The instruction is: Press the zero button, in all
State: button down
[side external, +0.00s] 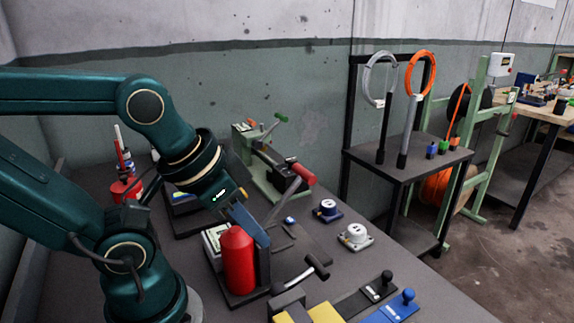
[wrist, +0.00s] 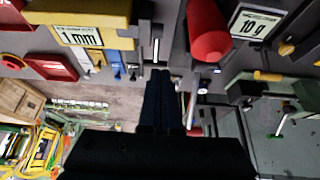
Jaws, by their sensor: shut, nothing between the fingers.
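I cannot tell which part is the zero button; no marking for it can be read. A white display reading "10 g" (wrist: 254,25) is at the upper right of the wrist view, with a small brass knob (wrist: 286,49) near it. A yellow block labelled "1 mm" (wrist: 80,36) is at the upper left. My gripper (wrist: 159,76) is shut and empty, pointing at the bench edge. In the side view my gripper (side external: 262,238) is angled down just behind a red cylinder (side external: 238,262), which partly hides it. I cannot tell whether they touch.
A lever with a red handle (side external: 304,174) rises right of my gripper. Two small round devices, one blue-based (side external: 327,209) and one white (side external: 355,236), stand on the bench. Yellow and blue blocks (side external: 390,308) are at the front. A side table (side external: 405,152) holds two ring stands.

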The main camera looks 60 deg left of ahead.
jog(key=shift+r, duration=0.1)
jog(key=w+a+r+m+t+y, duration=0.2)
jog(key=w+a+r+t+y, duration=0.6)
jog(key=w+a+r, duration=0.85)
notch_tip(320, 180, down, 20)
jog(key=s+a+m+g+h, duration=0.1)
jog(key=m+g+h, duration=0.3)
jog(key=h, duration=0.3)
jog(key=shift+s+m, duration=0.35)
jog(key=shift+m, duration=0.55)
